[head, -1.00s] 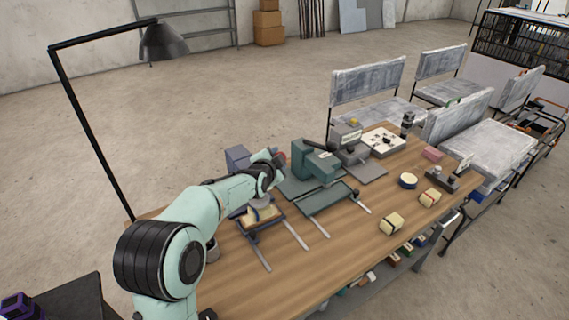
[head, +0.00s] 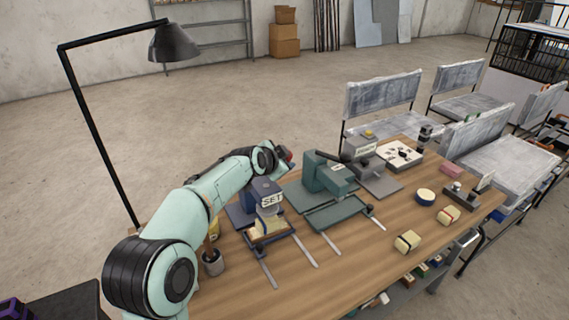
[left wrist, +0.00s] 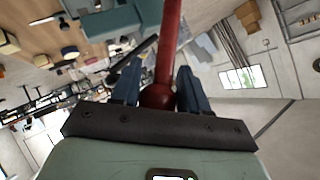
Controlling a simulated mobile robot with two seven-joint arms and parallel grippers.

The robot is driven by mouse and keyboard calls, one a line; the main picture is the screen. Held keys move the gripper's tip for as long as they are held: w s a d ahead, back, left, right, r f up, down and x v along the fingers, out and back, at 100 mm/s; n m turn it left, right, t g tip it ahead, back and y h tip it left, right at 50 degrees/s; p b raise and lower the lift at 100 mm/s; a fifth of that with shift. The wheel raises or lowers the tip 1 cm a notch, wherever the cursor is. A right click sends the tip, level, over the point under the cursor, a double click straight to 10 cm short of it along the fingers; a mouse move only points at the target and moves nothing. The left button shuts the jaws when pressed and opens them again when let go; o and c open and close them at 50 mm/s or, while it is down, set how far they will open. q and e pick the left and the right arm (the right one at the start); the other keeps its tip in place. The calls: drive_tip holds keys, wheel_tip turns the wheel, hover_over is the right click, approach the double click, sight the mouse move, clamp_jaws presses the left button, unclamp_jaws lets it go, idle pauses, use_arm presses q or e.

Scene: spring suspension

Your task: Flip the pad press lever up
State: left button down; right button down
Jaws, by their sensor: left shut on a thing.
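The blue pad press (head: 240,214) stands at the near left of the wooden workbench, with a white SET label on its head (head: 270,200). My left arm passes behind and above it. The red press lever (left wrist: 168,40) runs between the fingers of my left gripper (left wrist: 158,88) in the left wrist view, with its round knob (left wrist: 157,97) at the base of the jaws. My left gripper is shut on the lever. In the head view only a bit of red (head: 290,157) shows at the gripper, and the lever's pivot is hidden. My right gripper is not in view.
A green press (head: 325,175) and a grey press (head: 368,165) stand to the right on the bench (head: 350,262). A black lamp (head: 172,43) hangs above the left side. A cup (head: 212,262) stands by my arm. Small blocks (head: 407,241) lie at the front right.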

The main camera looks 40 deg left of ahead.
use_arm(q)
drive_tip(key=shift+w+a+r+n+g+h, duration=0.15)
drive_tip(key=shift+a+r+n+g+h, duration=0.2)
drive_tip(key=shift+a, duration=0.25)
drive_tip(key=c, duration=0.7)
unclamp_jaws()
drive_tip(key=shift+a, duration=0.1)
drive_tip(key=b+v, duration=0.1)
drive_tip(key=v, duration=1.2)
drive_tip(key=shift+s+r, duration=0.1)
drive_tip(key=shift+s, duration=0.1)
